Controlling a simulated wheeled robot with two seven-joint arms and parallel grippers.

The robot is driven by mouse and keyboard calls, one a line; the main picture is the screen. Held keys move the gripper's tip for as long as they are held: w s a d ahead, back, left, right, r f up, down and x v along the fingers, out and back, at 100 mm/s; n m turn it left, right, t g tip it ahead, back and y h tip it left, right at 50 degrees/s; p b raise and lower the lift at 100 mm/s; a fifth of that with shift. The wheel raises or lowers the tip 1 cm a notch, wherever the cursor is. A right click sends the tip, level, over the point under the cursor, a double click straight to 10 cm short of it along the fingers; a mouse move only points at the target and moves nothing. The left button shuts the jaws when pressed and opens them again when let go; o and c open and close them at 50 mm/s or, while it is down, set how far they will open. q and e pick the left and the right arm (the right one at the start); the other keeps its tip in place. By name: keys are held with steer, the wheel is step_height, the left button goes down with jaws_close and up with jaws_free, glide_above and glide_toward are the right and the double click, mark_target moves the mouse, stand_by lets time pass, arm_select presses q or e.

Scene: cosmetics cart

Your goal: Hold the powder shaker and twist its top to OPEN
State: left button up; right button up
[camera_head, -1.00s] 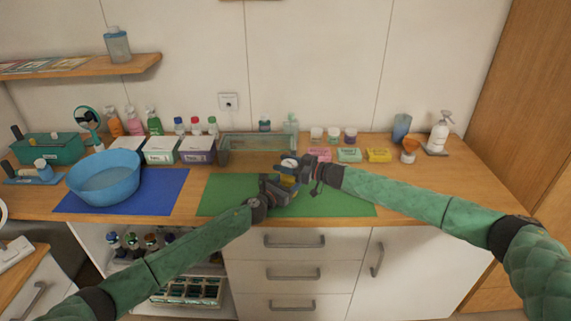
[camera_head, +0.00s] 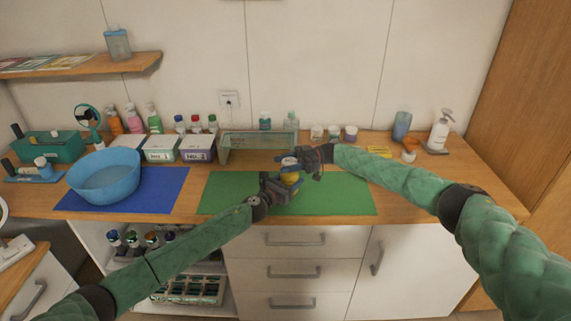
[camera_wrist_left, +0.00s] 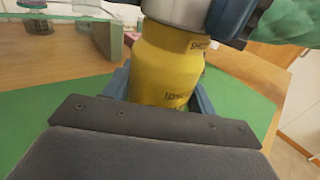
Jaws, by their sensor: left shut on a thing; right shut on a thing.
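The powder shaker (camera_wrist_left: 165,68) has a yellow body with dark lettering and a grey-white top (camera_wrist_left: 180,10). In the head view its yellow body (camera_head: 290,178) shows between my two grippers above the green mat (camera_head: 335,196). My left gripper (camera_head: 280,187) is shut on the body from below left. In the left wrist view the jaws of my left gripper (camera_wrist_left: 160,95) flank the body. My right gripper (camera_head: 293,162) is shut at the top of the shaker, and part of it shows at the upper right of the wrist view. The shaker looks nearly upright.
A blue bowl (camera_head: 105,177) stands on a blue mat (camera_head: 160,192) at the left. White boxes and a clear bin (camera_head: 225,150) line the back, with several bottles and jars behind. The right end of the green mat is clear.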

steer(key=shift+d+g, duration=0.1)
steer(key=shift+g, duration=0.2)
steer(key=o, duration=1)
steer(key=v, duration=1.2)
arm_select(q)
steer(key=o, duration=1.1)
